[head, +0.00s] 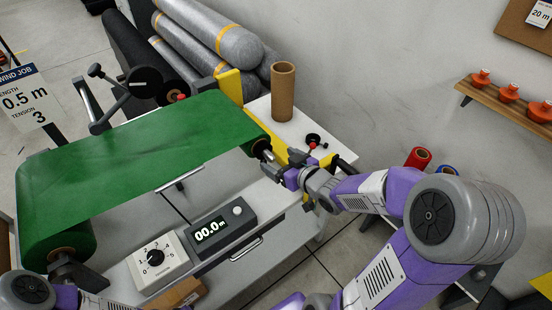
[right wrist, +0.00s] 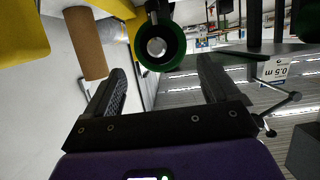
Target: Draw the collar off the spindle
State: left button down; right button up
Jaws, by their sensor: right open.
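The spindle (right wrist: 157,47) shows end-on in the right wrist view as a silver tip. A dark round part, apparently the collar (right wrist: 149,60), surrounds it, with a green rim around that. In the head view the spindle end (head: 262,149) sticks out of the right end of the green roll. My right gripper (head: 275,166) is right beside that end. In the right wrist view its open fingers (right wrist: 163,80) stand either side of the spindle's line, with nothing between them. My left arm shows at the bottom left; its fingers cannot be made out.
A brown cardboard tube (head: 283,92) stands on the white table, near a black part with a red knob (head: 313,140). The display box (head: 222,232) and dial box (head: 160,262) sit in front of the green sheet (head: 120,150). Grey rolls (head: 215,40) lie behind.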

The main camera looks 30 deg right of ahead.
aim_at(268, 153)
jog(key=b+x, duration=0.2)
jog(key=x, duration=0.5)
jog(key=shift+w+d+r, duration=0.1)
jog(key=shift+w, duration=0.1)
jog(key=c, duration=1.2)
jog(key=shift+s, duration=0.15)
jog(key=shift+c, duration=0.3)
